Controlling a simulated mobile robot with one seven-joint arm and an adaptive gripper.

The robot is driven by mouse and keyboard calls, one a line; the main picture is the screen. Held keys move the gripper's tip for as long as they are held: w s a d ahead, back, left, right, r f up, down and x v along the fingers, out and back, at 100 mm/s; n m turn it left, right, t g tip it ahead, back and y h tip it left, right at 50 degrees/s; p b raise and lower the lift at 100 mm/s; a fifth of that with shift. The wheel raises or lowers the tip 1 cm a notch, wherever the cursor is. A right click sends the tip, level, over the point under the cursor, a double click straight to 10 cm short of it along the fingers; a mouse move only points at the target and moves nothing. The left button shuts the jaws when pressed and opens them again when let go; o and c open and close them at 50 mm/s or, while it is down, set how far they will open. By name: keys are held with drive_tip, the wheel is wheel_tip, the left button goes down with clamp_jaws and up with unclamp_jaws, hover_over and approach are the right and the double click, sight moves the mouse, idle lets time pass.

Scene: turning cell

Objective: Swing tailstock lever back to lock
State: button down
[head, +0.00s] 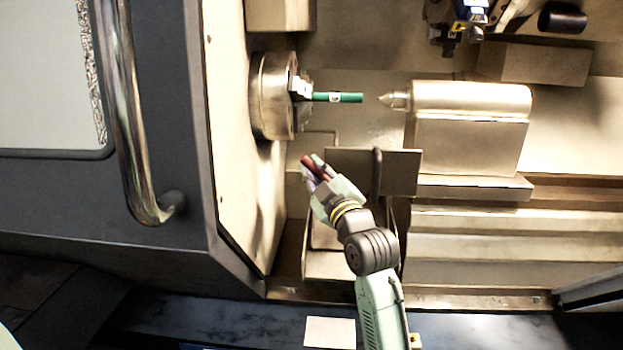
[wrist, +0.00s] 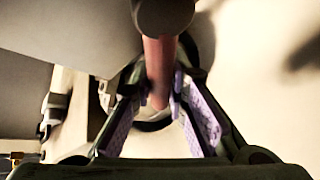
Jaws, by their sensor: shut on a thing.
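The tailstock (head: 470,100) stands at the right in the head view. Its pointed centre faces a green bar (head: 345,97) in the chuck (head: 273,95), with a gap between. My gripper (head: 311,168) is below the chuck, left of and apart from the tailstock body. It is shut on a dull red rod (wrist: 159,70), which lies between its purple finger pads in the wrist view. The rod has a dark round end at the top of that view. I cannot tell whether this rod is the tailstock lever. A dark upright bar (head: 377,165) shows right of my gripper.
A dark panel (head: 403,172) is close to the right of my gripper. The door with its long handle (head: 130,110) fills the left side. A tool holder (head: 465,20) hangs at top right. A pale card (head: 330,331) lies at the front.

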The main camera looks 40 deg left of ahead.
drive_tip(key=c, duration=1.6)
unclamp_jaws()
drive_tip(key=shift+o, duration=0.2)
